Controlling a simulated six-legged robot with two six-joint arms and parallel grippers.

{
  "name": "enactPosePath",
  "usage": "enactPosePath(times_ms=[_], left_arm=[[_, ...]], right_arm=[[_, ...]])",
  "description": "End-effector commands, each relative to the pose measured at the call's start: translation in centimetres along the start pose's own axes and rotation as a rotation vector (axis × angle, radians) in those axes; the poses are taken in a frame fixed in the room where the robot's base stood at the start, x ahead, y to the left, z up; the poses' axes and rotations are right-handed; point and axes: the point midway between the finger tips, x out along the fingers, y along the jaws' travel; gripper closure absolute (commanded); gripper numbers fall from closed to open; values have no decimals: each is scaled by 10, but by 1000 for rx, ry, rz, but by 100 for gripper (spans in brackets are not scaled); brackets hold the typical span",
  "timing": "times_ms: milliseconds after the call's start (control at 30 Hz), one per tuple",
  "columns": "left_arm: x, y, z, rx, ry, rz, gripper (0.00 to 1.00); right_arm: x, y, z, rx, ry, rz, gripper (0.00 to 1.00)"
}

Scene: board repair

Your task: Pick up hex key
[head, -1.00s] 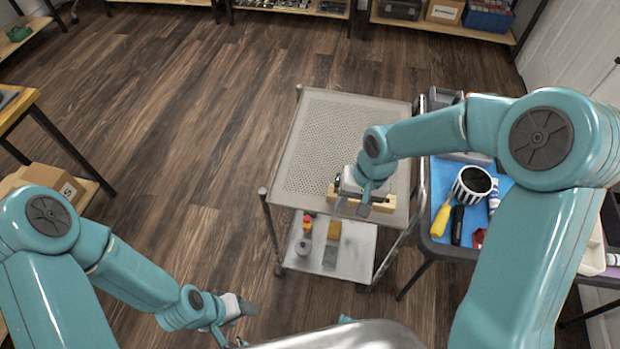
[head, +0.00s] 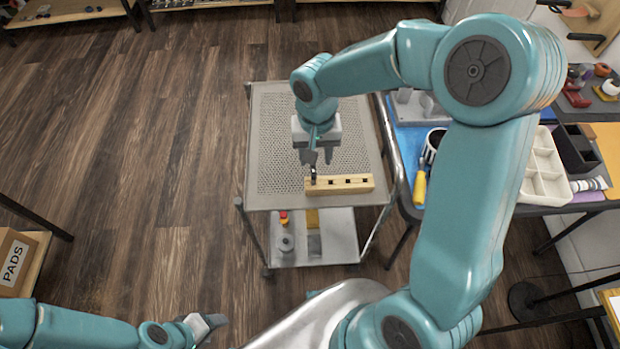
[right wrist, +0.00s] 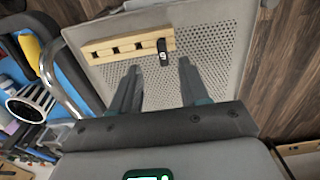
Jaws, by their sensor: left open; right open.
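A light wooden block (head: 355,184) with a row of dark square holes lies near the front edge of the perforated cart top. A small black piece, which looks like the hex key (head: 313,174), stands at the block's left end; it also shows in the right wrist view (right wrist: 162,52) with a pale mark on it. My right gripper (head: 320,158) is above the cart, just behind and over that end of the block. Its fingers (right wrist: 158,66) are apart and empty, with the black piece ahead between their lines. My left gripper (head: 212,322) is open, low at the bottom, away from the cart.
The cart (head: 262,150) has a lower shelf with a few small items. On its right stands a table with a blue mat (head: 408,140), a striped cup (head: 430,148), a yellow-handled tool (head: 420,188) and a white divided tray (head: 540,175).

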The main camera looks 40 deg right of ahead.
Motion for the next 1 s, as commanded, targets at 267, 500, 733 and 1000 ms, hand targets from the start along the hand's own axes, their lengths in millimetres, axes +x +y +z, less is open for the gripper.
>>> enactPosePath(times_ms=[267,500,733,1000], left_arm=[[-1,0,0,0,0,0,43],[-4,2,0,0,0,0,43],[-4,2,0,0,0,0,43],[-4,2,0,0,0,0,43]], right_arm=[[27,-3,-2,-3,-1,0,55],[65,-8,-5,-4,-2,0,55],[74,-9,-6,-5,1,-2,55],[73,-9,-6,-5,1,-2,100]])
